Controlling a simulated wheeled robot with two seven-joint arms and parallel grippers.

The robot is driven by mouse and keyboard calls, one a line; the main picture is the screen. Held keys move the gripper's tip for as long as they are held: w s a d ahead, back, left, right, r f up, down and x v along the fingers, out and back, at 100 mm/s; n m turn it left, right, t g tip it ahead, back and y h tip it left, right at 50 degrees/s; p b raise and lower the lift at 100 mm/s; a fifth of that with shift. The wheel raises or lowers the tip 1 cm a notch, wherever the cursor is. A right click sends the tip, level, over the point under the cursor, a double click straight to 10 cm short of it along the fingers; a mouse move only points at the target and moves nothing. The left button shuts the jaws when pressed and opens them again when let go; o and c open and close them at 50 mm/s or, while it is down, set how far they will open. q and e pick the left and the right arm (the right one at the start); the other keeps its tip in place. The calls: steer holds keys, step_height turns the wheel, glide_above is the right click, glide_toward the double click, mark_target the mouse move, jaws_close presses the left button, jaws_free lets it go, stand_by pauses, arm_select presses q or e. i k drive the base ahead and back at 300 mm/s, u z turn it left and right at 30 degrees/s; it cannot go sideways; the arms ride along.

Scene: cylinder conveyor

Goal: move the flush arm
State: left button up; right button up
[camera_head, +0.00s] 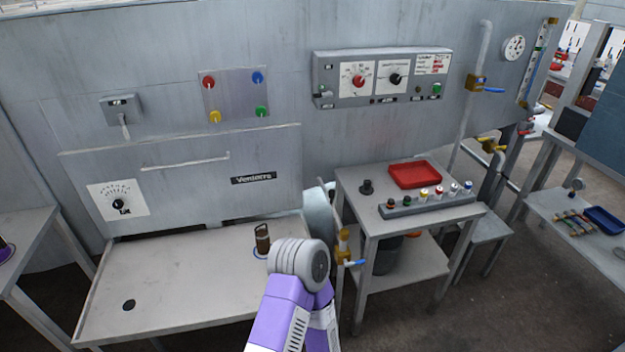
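No part in view is clearly labelled as the flush arm. A small grey box with a short downward lever (124,127) is on the upper left of the wall panel, its label too small to read. No gripper fingers show.
A dark brown cylinder (262,240) stands on the left table (180,285), partly behind my arm. The middle table (348,186) holds a red tray (414,173) and a rack of several small coloured-top items (430,202). Wall controls include dials (357,81) and coloured knobs (215,116).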

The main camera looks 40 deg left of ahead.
mark_target(344, 234)
steer(key=u, duration=0.85)
steer(key=i, duration=0.8)
steer(key=u, duration=0.75)
